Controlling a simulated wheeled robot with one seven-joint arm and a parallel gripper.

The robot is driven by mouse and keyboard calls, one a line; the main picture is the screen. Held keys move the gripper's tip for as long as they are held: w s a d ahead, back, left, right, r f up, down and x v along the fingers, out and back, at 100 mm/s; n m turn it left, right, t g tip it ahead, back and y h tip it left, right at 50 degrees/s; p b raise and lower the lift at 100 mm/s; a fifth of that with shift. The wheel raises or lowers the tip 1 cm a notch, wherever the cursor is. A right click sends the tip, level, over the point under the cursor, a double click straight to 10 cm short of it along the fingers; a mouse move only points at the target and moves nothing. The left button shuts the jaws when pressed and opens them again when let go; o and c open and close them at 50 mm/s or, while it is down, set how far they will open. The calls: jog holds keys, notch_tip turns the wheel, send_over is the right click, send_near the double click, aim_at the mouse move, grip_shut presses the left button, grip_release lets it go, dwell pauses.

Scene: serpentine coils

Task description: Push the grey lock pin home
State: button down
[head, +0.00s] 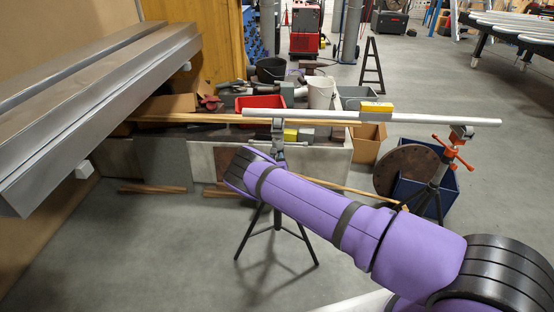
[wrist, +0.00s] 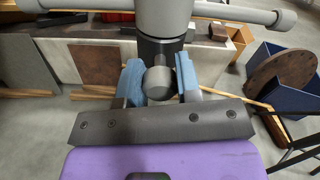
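In the wrist view the two blue fingers of my gripper (wrist: 160,80) stand apart, one on each side of a grey rounded knob (wrist: 157,84), which looks like the end of the grey lock pin. I cannot tell whether the fingers touch it. The knob sits in front of a dark collar (wrist: 161,48) below a thick grey post head (wrist: 165,14). How deep the pin sits is hidden. In the head view my purple arm reaches to the left stand (head: 278,137), and its wrist hides the fingers and the pin.
A long grey pipe (head: 320,118) lies across the left stand and a right stand (head: 455,150) with orange handles. A cluttered bench with a red tray (head: 260,104) is behind. Steel beams (head: 100,90) are at left.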

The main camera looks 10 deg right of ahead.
jog(key=shift+w+r, duration=0.1)
jog(key=c, duration=0.8)
grip_release()
jog(key=v, duration=1)
jog(key=shift+s, duration=0.4)
jog(key=shift+a, duration=0.1)
